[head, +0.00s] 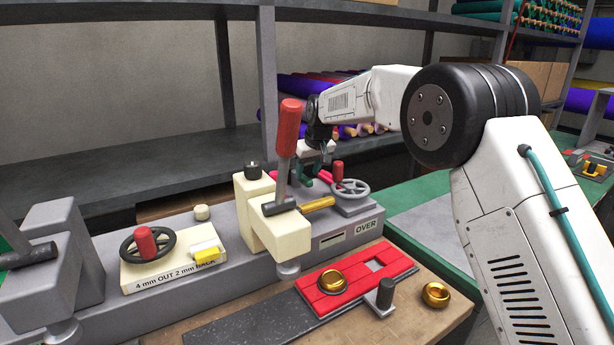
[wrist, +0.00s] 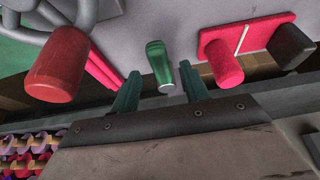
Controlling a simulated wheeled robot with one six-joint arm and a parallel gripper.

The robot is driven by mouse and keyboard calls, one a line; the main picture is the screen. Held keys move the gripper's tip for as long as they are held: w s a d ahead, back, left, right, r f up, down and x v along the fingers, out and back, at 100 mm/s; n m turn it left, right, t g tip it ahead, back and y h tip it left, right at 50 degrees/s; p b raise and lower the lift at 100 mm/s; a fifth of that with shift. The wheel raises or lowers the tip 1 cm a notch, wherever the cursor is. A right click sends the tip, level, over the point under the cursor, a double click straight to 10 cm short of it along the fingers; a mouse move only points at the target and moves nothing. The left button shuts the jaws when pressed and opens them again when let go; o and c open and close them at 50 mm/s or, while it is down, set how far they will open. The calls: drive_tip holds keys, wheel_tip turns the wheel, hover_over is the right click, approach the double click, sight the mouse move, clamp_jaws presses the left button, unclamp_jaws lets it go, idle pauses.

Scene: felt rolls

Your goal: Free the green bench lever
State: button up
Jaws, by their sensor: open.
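In the wrist view, a short green lever grip (wrist: 160,62) with a pale end stands out from a grey surface. My gripper (wrist: 159,78) is open, with one dark green finger on each side of the grip. The fingertips look apart from it, with gaps on both sides; how deep it sits between them I cannot tell. In the head view my gripper (head: 312,177) is at the far side of the grey bench machine (head: 235,262), behind the handwheel (head: 349,189). The lever cannot be told apart from the fingers there.
In the wrist view, a red knob (wrist: 58,68) is left of the lever; a pink peg (wrist: 224,63) and a dark peg (wrist: 290,46) are right. In the head view, a tall red-handled lever (head: 288,140) stands nearby. Shelves (head: 110,160) with felt rolls are behind.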

sight(302, 183)
drive_tip(key=shift+x, duration=1.25)
clamp_jaws()
